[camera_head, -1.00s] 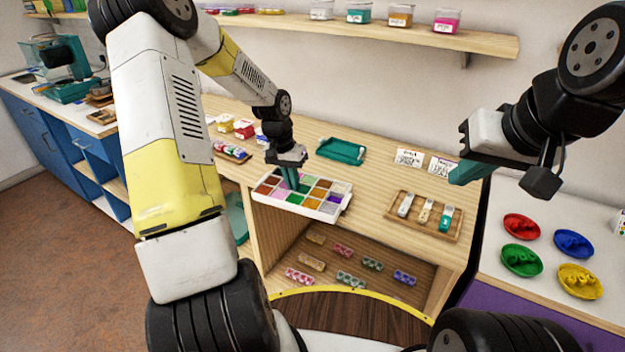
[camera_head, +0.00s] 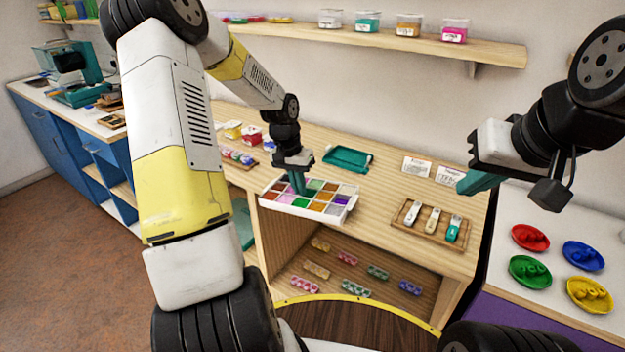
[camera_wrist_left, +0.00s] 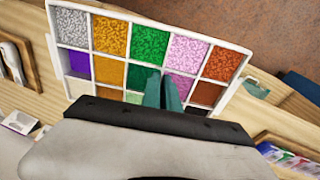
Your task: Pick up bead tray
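The bead tray (camera_head: 300,212) is white, with coloured beads in its compartments. It is at the front left edge of the wooden counter, jutting past it, and looks slightly raised. My left gripper (camera_head: 299,186) points down into the tray. In the left wrist view, its teal fingers (camera_wrist_left: 163,93) are close together on the divider between the green and pink columns of the tray (camera_wrist_left: 52,62). The near part of the tray is hidden behind the gripper body. My right gripper (camera_head: 478,183) is in the air at the right, far from the tray; its finger opening is not clear.
A teal tray (camera_head: 347,158) lies behind on the counter (camera_head: 380,185). A wooden tray (camera_head: 408,225) with several small tools is to the right. Bead strips lie on the shelf below. Coloured dishes (camera_head: 530,237) stand on the white table at right.

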